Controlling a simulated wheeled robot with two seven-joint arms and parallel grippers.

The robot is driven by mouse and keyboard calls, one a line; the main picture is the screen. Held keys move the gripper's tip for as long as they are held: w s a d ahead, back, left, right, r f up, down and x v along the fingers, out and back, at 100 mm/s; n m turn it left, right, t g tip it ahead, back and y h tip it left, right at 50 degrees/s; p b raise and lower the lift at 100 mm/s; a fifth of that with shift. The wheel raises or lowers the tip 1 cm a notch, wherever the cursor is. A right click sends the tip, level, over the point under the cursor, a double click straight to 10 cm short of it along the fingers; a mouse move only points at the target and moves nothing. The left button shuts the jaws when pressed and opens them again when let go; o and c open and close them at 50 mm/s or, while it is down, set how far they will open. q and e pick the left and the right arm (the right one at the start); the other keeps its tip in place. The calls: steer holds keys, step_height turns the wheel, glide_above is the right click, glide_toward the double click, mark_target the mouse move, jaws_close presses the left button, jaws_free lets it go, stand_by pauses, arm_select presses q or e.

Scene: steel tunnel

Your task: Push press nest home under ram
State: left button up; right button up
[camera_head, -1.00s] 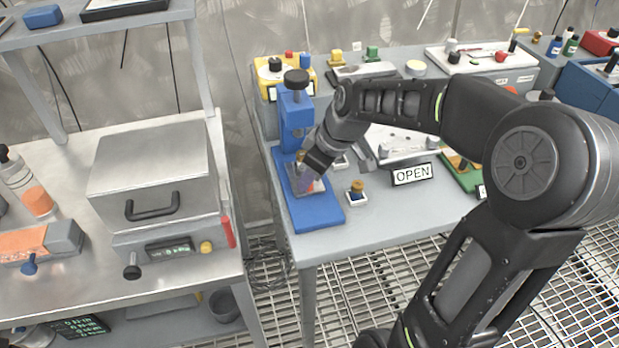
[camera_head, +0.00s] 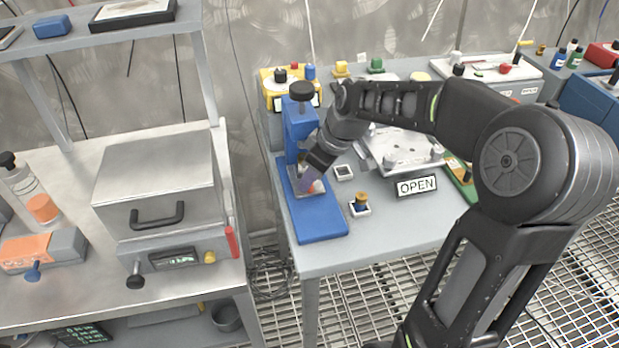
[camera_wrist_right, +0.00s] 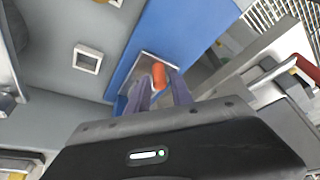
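The blue press (camera_head: 298,125) stands at the left end of the grey bench, with a dark knob (camera_head: 302,91) on top and a long blue base (camera_head: 321,226). My right gripper (camera_head: 309,183) is low over this base, in front of the press column. The wrist view shows its two fingers (camera_wrist_right: 160,87) apart, with an orange-red piece (camera_wrist_right: 160,76) between or just beyond the tips. This piece is over a metallic plate (camera_wrist_right: 148,66), apparently the nest, on the blue base. The fingers and wrist hide most of the nest and the ram tip. My left gripper is out of view.
A small white holder with an orange-topped piece (camera_head: 359,204) and an empty white holder (camera_head: 344,172) are right of the press. An OPEN sign (camera_head: 417,186) stands before a metal fixture. A steel box (camera_head: 155,180) is on the left bench, across a gap.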

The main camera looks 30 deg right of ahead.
steer(key=v, duration=0.7)
stand_by(0.4)
